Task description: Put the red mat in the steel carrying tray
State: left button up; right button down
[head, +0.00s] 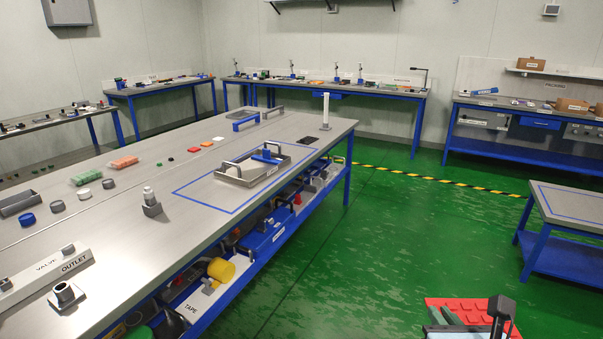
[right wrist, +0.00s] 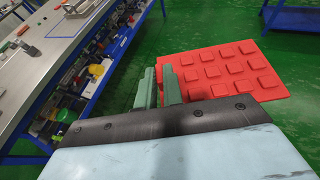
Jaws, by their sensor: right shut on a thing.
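The red mat (head: 470,305) is a flat sheet with raised square pads. It is at the bottom right of the head view, above the green floor, and fills the upper right of the right wrist view (right wrist: 225,72). My right gripper (head: 451,314) is shut on the mat's near left edge; its green fingers (right wrist: 160,80) show in the right wrist view. The steel carrying tray (head: 240,180) stands on the bench inside a blue outline, well to the left of the mat. It has raised handles and holds a pale thing and a blue thing. My left gripper is out of view.
The long steel bench (head: 200,230) has small parts on top and a loaded lower shelf. A white post (head: 326,110) stands near its far end, beyond the tray. A low blue-framed table (head: 570,215) is at the right. Green floor between is open.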

aim_at(251, 175)
jog(key=z, duration=0.2)
jog(key=i, duration=2.5)
jog(key=u, duration=1.8)
jog(key=i, duration=0.6)
jog(key=u, duration=0.45)
